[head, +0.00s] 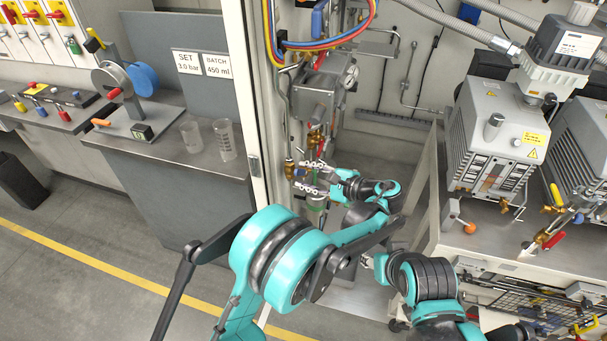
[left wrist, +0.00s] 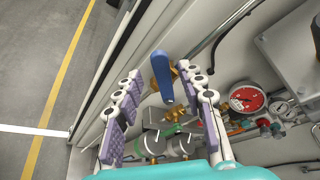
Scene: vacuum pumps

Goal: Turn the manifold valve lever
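My left gripper (head: 302,177) reaches into the open cabinet in the head view, its fingers pointing left beside brass fittings. In the left wrist view the two padded fingers of this gripper (left wrist: 162,78) are spread apart. A blue lever (left wrist: 168,80) on a brass valve body (left wrist: 160,68) shows between them. I see no finger clearly touching the lever, and its exact depth is hard to tell. In the head view the fingers appear to hide this lever.
The cabinet's pale door frame (head: 246,110) stands left of the gripper. A red-faced gauge (left wrist: 246,98) and fittings are close on the right in the wrist view. Grey pumps (head: 490,135) stand on a bench at right. Two clear beakers (head: 224,140) stand on the left counter.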

